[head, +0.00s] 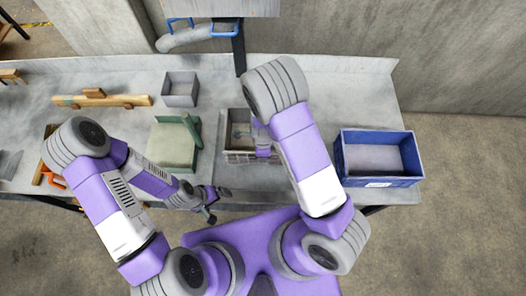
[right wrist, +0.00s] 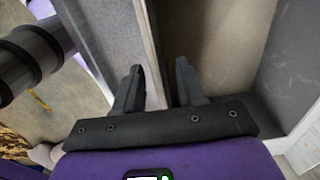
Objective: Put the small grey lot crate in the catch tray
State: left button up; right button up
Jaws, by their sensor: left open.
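A small grey open crate (head: 180,89) stands on the bench at the back left, empty and apart from both grippers. A grey-rimmed container (head: 233,112) with a beige inside sits mid-bench, partly hidden by my right arm; I cannot tell for sure whether it is the catch tray. My right gripper (head: 262,142) is over that container. In the right wrist view the gripper (right wrist: 160,86) has its fingers apart, with a pale wall edge (right wrist: 152,45) between them. My left gripper (head: 212,203) is open and empty at the bench's front edge.
A green-edged tray (head: 172,145) lies left of the middle container. A blue crate (head: 380,181) stands at the right end. A wooden piece (head: 110,100) lies at the back left, and an orange-handled tool (head: 52,177) at the far left. A pipe fitting (head: 190,37) hangs at the back.

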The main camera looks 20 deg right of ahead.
notch_tip(320, 180, up, 12)
jog(key=p, duration=0.3)
jog(key=s+d+f+n, duration=0.3)
jog(key=s+f+n, duration=0.35)
jog(key=f, duration=0.25)
jog(key=s+a+f+n+y, duration=0.4)
jog(key=s+n, duration=0.1)
jog(key=n, duration=0.7)
jog(key=shift+s+a, duration=0.15)
jog(key=shift+s, duration=0.05)
